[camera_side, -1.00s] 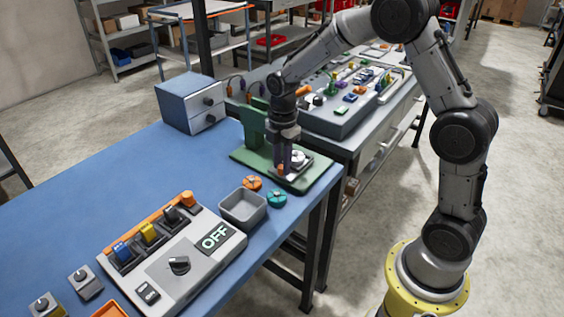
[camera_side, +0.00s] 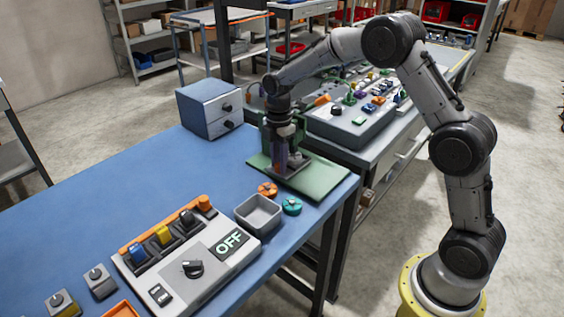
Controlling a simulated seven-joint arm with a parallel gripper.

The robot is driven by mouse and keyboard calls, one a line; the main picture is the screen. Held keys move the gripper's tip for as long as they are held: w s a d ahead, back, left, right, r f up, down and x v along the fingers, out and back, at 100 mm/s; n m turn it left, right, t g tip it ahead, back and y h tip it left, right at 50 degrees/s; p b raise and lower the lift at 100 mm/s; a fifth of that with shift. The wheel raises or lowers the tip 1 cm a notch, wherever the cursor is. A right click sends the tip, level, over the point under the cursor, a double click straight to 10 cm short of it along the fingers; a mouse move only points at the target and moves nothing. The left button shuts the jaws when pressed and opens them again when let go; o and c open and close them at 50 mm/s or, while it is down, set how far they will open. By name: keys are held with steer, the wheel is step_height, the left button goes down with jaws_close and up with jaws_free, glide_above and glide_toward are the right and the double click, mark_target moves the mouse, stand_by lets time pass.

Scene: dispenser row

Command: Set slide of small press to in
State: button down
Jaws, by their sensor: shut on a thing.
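The small press is green, with a flat base plate (camera_side: 322,178) on the blue bench and an upright column mostly hidden behind my arm. My gripper (camera_side: 284,166) points down close in front of the column. It is shut on the press's slide (camera_side: 299,169), a dark, low piece on the base plate. The fingers cover most of the slide and its grip. The slide sits near the column, and the right part of the base plate is bare.
A grey open bin (camera_side: 258,214), an orange round part (camera_side: 267,189) and a teal round part (camera_side: 291,206) lie in front of the press. A blue-grey drawer box (camera_side: 209,107) stands behind left.

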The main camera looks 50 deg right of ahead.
steer(key=shift+w+r, duration=0.1)
steer(key=shift+w, duration=0.2)
steer(key=c, duration=0.9)
jaws_free()
steer(key=shift+c, duration=0.2)
steer(key=shift+o, duration=1.4)
steer(key=shift+s, duration=0.1)
step_height(320, 180, up, 14)
steer(key=shift+s, duration=0.1)
